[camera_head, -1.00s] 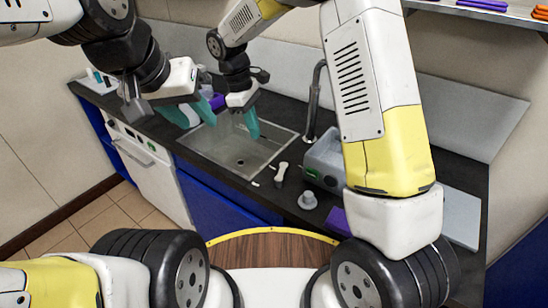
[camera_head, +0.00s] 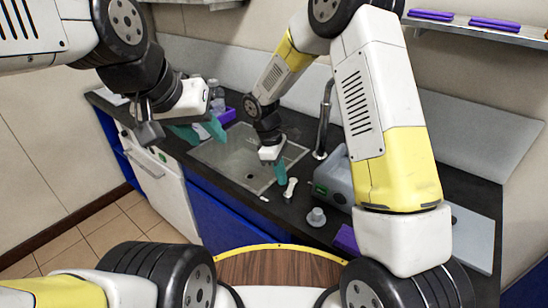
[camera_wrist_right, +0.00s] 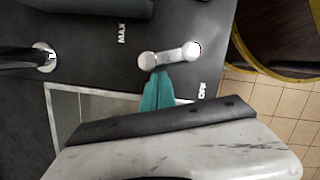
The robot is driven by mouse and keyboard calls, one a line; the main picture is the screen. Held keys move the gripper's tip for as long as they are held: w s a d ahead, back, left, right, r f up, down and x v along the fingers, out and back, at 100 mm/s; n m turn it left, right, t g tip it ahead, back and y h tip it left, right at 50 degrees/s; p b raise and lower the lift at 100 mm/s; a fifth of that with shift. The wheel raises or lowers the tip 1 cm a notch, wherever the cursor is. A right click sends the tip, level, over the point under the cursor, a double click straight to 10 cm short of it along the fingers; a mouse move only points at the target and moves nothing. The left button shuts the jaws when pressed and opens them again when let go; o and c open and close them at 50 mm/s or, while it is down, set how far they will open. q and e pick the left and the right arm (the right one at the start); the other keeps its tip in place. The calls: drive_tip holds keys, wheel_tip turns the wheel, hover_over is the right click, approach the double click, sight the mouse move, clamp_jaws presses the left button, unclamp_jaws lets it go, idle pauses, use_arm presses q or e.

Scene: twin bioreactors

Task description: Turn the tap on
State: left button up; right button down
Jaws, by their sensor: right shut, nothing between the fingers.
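The tap's lever (camera_head: 290,188) is a small pale handle with two rounded ends on the dark counter, in front of the sink's right side. It also shows in the right wrist view (camera_wrist_right: 168,56), between the printed words MAX and OFF. The curved metal spout (camera_head: 324,118) rises behind, at the sink's right corner. My right gripper (camera_head: 281,175) is shut and empty, its teal fingertips (camera_wrist_right: 158,75) right beside the lever; whether they touch it I cannot tell. My left gripper (camera_head: 204,130) is open and empty, in the air left of the sink.
The empty sink basin (camera_head: 235,160) lies left of the lever. A grey device (camera_head: 335,180) and a small grey round object (camera_head: 316,217) stand to the right. Bottles (camera_head: 217,98) and a purple item (camera_head: 228,116) are at the back left. A shelf (camera_head: 475,32) hangs above right.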

drive_tip(key=shift+d, duration=0.25)
drive_tip(key=m, duration=0.1)
drive_tip(key=d+m, duration=0.1)
drive_tip(key=m, duration=0.1)
drive_tip(key=shift+d+g, duration=0.25)
drive_tip(key=shift+g, duration=0.05)
